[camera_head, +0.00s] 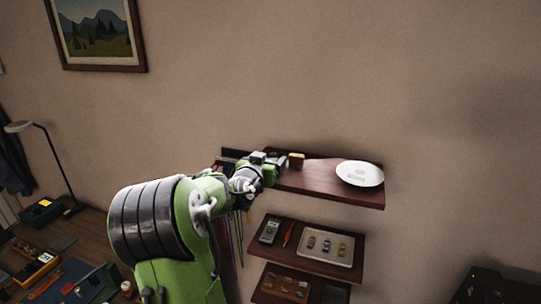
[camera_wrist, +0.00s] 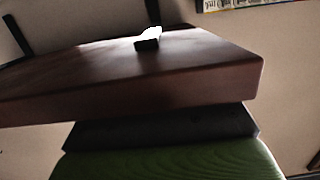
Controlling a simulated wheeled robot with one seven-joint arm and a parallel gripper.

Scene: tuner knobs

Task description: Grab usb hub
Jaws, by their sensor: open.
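My gripper (camera_head: 270,172) is at the left part of the upper wall shelf (camera_head: 325,187) in the head view. It is open; its fingers are small and partly hidden there. A small brown block (camera_head: 296,160) stands on the shelf just right of my gripper. In the wrist view, a small dark block with a bright top (camera_wrist: 148,43) lies on a dark reddish-brown wooden surface (camera_wrist: 215,65). I cannot tell for sure which small item is the usb hub. No grasped object shows.
A white round plate (camera_head: 360,173) sits at the shelf's right end. Below, a lower shelf holds a tray (camera_head: 330,257) with small items and a grey handheld device (camera_head: 270,231). Cables hang left of the shelves. A cluttered desk with a lamp (camera_head: 45,150) stands at the left.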

